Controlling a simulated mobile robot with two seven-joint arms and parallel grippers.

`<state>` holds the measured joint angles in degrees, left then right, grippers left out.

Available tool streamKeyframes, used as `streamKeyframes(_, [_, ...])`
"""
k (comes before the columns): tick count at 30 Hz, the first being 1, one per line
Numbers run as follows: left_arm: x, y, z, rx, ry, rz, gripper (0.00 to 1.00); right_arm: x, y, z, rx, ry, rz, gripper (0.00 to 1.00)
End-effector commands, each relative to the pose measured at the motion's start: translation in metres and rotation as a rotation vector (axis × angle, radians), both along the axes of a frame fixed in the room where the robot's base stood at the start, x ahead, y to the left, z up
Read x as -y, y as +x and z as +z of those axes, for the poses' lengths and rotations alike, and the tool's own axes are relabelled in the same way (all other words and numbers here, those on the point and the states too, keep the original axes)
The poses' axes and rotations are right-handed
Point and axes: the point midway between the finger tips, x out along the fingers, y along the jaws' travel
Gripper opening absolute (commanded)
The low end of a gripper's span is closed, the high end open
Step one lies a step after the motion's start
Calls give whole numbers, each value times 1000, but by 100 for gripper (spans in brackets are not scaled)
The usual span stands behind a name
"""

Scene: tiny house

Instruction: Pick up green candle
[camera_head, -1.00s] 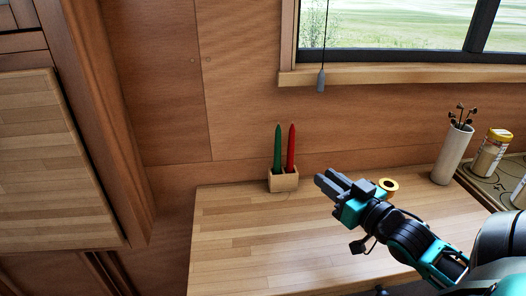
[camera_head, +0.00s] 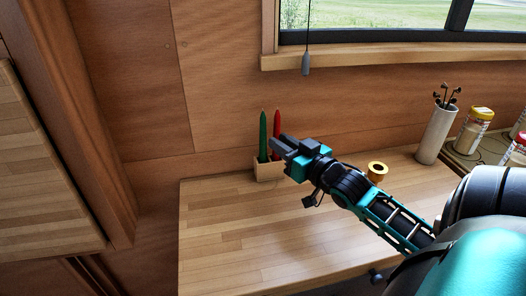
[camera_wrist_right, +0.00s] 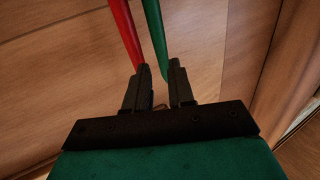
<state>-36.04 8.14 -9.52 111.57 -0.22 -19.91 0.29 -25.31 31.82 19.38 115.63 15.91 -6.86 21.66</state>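The green candle (camera_head: 263,138) stands upright in a small wooden holder (camera_head: 265,172) at the back left of the wooden counter. A red candle (camera_head: 277,121) stands just right of it. My right gripper (camera_head: 279,147) is in front of the holder and hides the lower red candle. In the right wrist view its fingers (camera_wrist_right: 159,70) are apart, with a gap between them. The green candle (camera_wrist_right: 155,28) runs down toward that gap, and the red candle (camera_wrist_right: 125,32) goes behind the left finger. Contact cannot be told. My left gripper is not in view.
A yellow ring-shaped object (camera_head: 377,170) lies behind my right arm. A white cylinder with dark utensils (camera_head: 436,136) and jars (camera_head: 474,130) stand at the right. The wooden wall is close behind the candles. The counter's left front (camera_head: 235,235) is clear.

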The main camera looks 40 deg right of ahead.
Motion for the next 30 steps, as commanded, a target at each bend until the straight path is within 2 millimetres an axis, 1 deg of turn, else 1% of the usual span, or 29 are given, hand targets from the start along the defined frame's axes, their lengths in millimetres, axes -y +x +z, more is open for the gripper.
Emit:
streamKeyframes(6, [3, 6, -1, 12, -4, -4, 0, 0, 26, -8, 2, 0, 0, 23])
streamKeyframes(9, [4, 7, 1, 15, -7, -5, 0, 1, 38, -8, 3, -1, 1, 23])
streamKeyframes(12, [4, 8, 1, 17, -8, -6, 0, 1, 46, -8, 2, -1, 0, 23])
streamKeyframes(15, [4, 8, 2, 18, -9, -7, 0, 1, 49, -9, 1, -1, 0, 23])
streamKeyframes(21, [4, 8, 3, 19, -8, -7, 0, 1, 50, -9, 0, -1, 0, 23])
streamKeyframes(23, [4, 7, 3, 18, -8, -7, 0, 1, 49, -9, 0, 0, 0, 18])
streamKeyframes(28, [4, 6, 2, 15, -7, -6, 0, 1, 49, -9, 0, 0, 0, 2])
streamKeyframes(29, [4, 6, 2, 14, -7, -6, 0, 1, 49, -9, 0, 0, 0, 0])
streamKeyframes(30, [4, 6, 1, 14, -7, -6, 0, 1, 49, -9, 0, 0, 0, 0])
